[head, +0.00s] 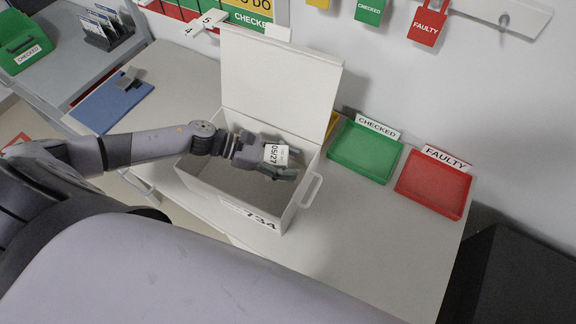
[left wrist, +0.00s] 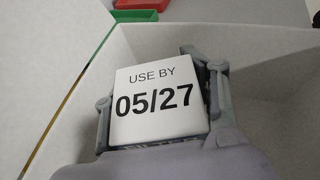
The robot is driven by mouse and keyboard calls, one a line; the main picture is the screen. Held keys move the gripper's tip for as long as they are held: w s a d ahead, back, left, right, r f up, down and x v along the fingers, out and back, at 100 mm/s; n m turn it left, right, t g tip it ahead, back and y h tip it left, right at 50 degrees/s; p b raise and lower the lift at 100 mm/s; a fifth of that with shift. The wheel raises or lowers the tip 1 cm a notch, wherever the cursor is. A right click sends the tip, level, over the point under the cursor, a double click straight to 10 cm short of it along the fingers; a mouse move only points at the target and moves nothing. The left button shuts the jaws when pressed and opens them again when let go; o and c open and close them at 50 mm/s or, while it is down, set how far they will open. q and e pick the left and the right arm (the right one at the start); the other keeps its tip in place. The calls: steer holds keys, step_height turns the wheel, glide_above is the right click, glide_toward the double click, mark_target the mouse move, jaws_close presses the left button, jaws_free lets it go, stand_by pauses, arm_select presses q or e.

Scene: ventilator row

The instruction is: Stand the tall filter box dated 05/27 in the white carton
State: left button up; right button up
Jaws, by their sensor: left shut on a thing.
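The filter box (head: 276,156) has a white face marked 05/27. In the left wrist view its label (left wrist: 160,98) reads "USE BY 05/27". My left gripper (head: 284,161) is shut on it, with one finger on each side. The gripper and box are over the open white carton (head: 208,184), near its right end and within its walls in the picture. The carton is marked 734 and its lid (head: 275,80) stands up at the back. The box's lower part is hidden, so I cannot tell whether it touches the carton floor. My right gripper is not in view.
A green CHECKED tray (head: 365,152) and a red FAULTY tray (head: 434,187) stand right of the carton. A blue clipboard (head: 112,103) lies at the left. The bench front right of the carton is clear. Hanging tags are on the wall.

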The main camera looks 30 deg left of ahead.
arm_select(q)
step_height(320, 180, down, 4)
steer(key=shift+r, duration=0.1)
steer(key=o, duration=1.3)
